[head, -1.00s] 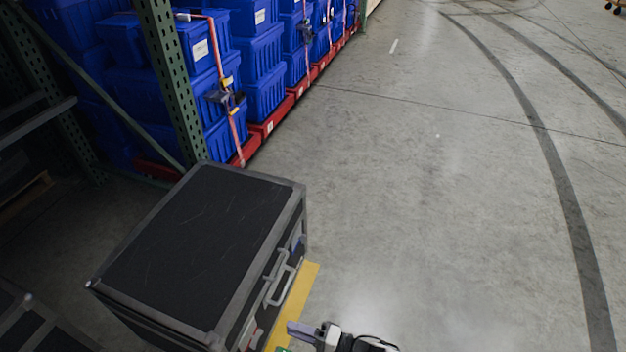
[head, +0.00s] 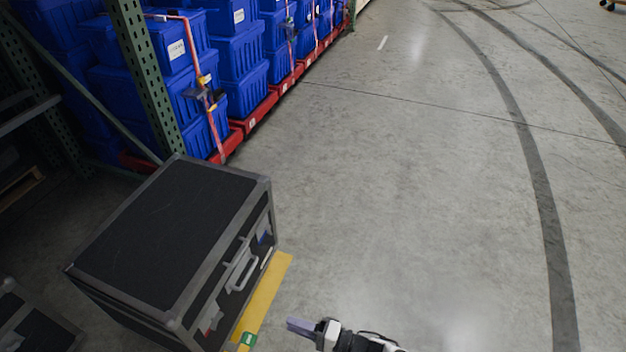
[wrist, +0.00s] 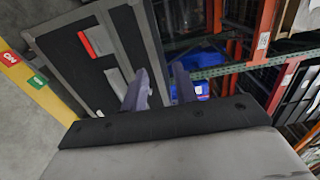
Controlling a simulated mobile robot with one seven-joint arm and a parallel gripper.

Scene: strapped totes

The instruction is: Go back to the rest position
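My gripper (head: 293,326) shows at the bottom of the head view, right of a black flight case and over bare floor. In the wrist view its two fingers (wrist: 160,88) stand apart with a gap between them, and I see nothing held. Blue totes (head: 235,50) are stacked on red bases along the rack at the upper left of the head view. An orange strap (head: 211,125) with a dark buckle (head: 203,93) runs down the front of the nearest stack. A bit of blue tote (wrist: 202,90) also shows in the wrist view beyond the fingers.
The black case (head: 170,235) with grey edges stands close left of my gripper. A yellow floor strip (head: 265,295) runs along its front. A green rack post (head: 145,80) stands behind it. A second case (head: 30,325) is at the lower left. Open concrete floor (head: 420,200) lies to the right.

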